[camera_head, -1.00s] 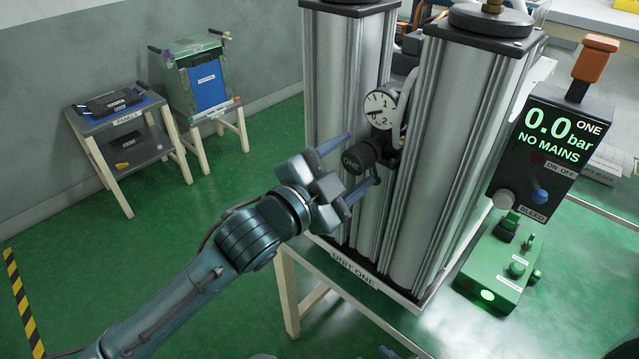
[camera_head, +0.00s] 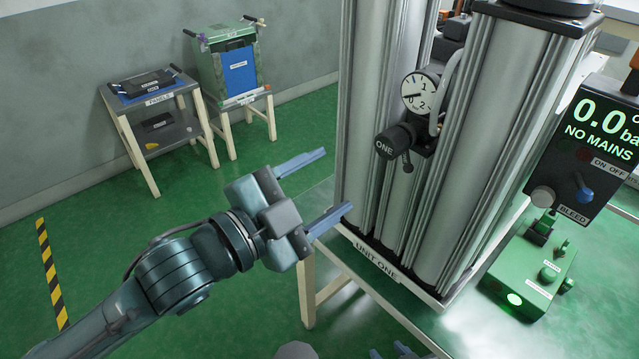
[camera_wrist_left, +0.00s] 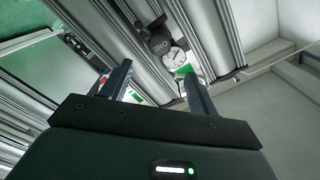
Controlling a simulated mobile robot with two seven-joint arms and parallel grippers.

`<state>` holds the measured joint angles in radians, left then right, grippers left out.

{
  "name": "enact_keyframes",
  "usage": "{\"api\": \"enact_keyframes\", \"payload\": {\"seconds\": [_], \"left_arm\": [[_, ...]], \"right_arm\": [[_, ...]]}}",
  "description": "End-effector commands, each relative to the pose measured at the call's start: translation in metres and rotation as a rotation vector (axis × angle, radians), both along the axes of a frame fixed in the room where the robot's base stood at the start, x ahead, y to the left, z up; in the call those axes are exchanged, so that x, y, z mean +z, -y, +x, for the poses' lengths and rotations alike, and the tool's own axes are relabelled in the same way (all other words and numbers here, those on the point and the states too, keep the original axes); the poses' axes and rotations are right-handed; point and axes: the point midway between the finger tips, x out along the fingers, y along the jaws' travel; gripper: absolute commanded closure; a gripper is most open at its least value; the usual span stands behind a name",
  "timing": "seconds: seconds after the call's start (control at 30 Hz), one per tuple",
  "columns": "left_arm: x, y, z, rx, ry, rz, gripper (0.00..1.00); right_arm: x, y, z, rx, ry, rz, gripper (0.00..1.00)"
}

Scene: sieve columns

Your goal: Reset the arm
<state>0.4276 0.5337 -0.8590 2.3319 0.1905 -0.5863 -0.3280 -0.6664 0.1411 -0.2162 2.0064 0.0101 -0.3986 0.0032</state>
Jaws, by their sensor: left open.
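My left gripper (camera_head: 336,180) is open and empty, in front of the left side of the silver column unit marked UNIT ONE (camera_head: 376,262). The black knob marked ONE (camera_head: 388,143) is to the right of its fingers and apart from them. A short black lever (camera_head: 407,163) hangs down beside the knob. In the left wrist view the open fingers (camera_wrist_left: 157,72) frame the area below the knob (camera_wrist_left: 160,42) and the white gauge (camera_wrist_left: 177,60). Small bluish tips (camera_head: 390,350), likely of my right gripper, show at the bottom edge of the head view; the rest is cut off.
The gauge (camera_head: 420,92) points near 0. A black display box (camera_head: 600,135) reads 0.0 and NO MAINS. A green box with a lit button (camera_head: 530,270) stands on the bench. Two small stands (camera_head: 165,110) (camera_head: 235,75) are at the back left. Open green floor lies left of the bench.

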Motion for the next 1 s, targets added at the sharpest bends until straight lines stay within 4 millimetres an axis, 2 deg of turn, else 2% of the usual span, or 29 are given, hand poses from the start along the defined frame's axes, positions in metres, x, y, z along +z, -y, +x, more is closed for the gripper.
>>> {"api": "enact_keyframes", "payload": {"seconds": [0.23,0.37,0.47,0.57,0.67,0.7,0.8,0.9,1.0], "left_arm": [[-0.002,0.000,0.001,0.005,-0.010,-0.007,0.40],[-0.022,-0.007,0.009,0.053,-0.097,-0.061,0.40],[-0.056,-0.021,0.018,0.136,-0.229,-0.139,0.40],[-0.106,-0.044,0.023,0.254,-0.390,-0.224,0.40],[-0.164,-0.073,0.017,0.388,-0.550,-0.291,0.40],[-0.190,-0.085,0.010,0.445,-0.616,-0.313,0.40],[-0.250,-0.117,-0.017,0.588,-0.764,-0.353,0.40],[-0.296,-0.143,-0.048,0.705,-0.874,-0.373,0.40],[-0.326,-0.162,-0.075,0.787,-0.948,-0.379,0.40]], "right_arm": [[-0.002,0.000,-0.001,0.003,-0.002,-0.002,0.64],[-0.002,0.000,-0.001,0.003,-0.002,-0.002,0.64],[-0.002,0.000,0.000,0.003,-0.001,-0.003,0.64],[-0.001,0.000,0.001,0.002,0.001,-0.003,0.64],[0.000,0.000,0.002,0.003,0.003,-0.003,0.64],[0.000,0.000,0.003,0.003,0.005,-0.003,0.64],[0.000,0.000,0.004,0.003,0.006,-0.003,0.64],[0.000,0.000,0.004,0.003,0.006,-0.003,0.64],[0.000,0.000,0.004,0.003,0.006,-0.003,0.64]]}}
